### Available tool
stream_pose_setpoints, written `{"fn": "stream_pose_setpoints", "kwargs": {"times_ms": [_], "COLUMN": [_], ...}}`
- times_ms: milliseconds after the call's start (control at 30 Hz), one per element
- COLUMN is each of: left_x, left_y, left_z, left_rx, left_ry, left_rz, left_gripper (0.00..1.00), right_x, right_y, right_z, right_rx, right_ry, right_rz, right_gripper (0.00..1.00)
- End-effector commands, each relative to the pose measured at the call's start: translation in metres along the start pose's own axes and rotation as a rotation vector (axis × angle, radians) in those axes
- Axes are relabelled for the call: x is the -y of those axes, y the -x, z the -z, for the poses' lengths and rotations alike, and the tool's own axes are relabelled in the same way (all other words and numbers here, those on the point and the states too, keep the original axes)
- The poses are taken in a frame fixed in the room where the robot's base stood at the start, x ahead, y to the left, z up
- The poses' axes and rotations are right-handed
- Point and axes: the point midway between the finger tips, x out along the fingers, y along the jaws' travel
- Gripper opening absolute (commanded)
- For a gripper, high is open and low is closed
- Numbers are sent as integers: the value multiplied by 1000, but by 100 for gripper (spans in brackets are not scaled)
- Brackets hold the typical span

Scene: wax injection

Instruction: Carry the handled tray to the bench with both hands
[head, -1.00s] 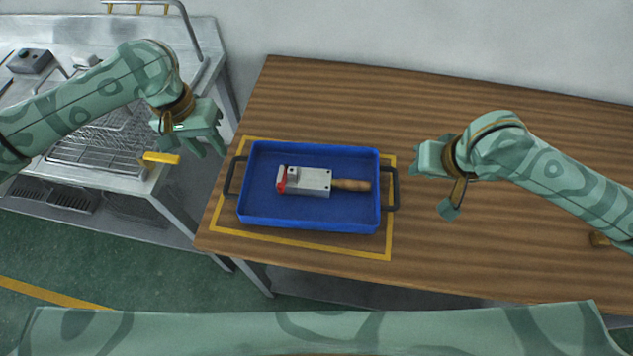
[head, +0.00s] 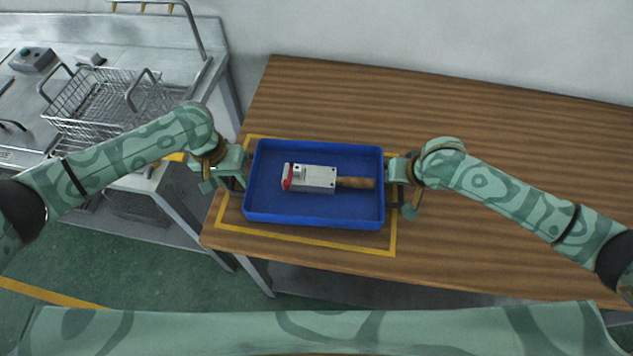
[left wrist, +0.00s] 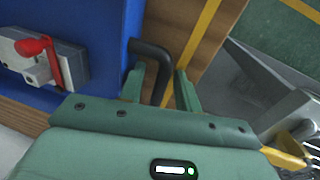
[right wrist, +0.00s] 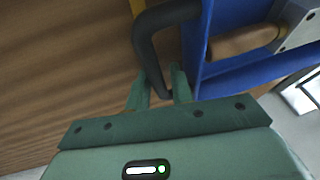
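The blue handled tray (head: 262,212) lies flat on the wooden table, with a dark handle at each short end. Inside it is a grey metal block with a red end (head: 313,178) and a wooden handle (head: 356,183). My left gripper (head: 232,181) is at the tray's left end; the left wrist view shows its fingers apart, with the dark left handle (left wrist: 160,66) between them. My right gripper (head: 400,184) is at the right end; the right wrist view shows its fingers on either side of the right handle (right wrist: 146,45), apparently not clamped.
The wooden table (head: 480,130) is clear behind and right of the tray. Yellow tape (head: 310,240) frames the tray's place. A metal bench (head: 190,60) with a wire basket (head: 90,105) stands at the left. Green floor (head: 130,255) lies in front.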

Motion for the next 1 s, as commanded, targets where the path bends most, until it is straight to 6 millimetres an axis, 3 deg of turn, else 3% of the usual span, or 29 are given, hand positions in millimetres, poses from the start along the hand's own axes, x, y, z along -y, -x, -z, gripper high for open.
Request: {"fn": "stream_pose_setpoints", "kwargs": {"times_ms": [100,200,233,667,1000], "left_x": [0,0,0,-1,-8], "left_y": [0,0,0,7,47], "left_z": [0,0,0,1,2], "left_rx": [0,0,0,-4,-18], "left_ry": [0,0,0,-1,-3], "left_rz": [0,0,0,0,1], "left_gripper": [33,8,0,0,0], "right_x": [0,0,0,1,9], "right_y": [0,0,0,6,43], "right_z": [0,0,0,3,20], "right_rx": [0,0,0,-4,-18], "right_ry": [0,0,0,0,2], "right_rz": [0,0,0,1,3], "right_gripper": [23,0,0,0,0]}}
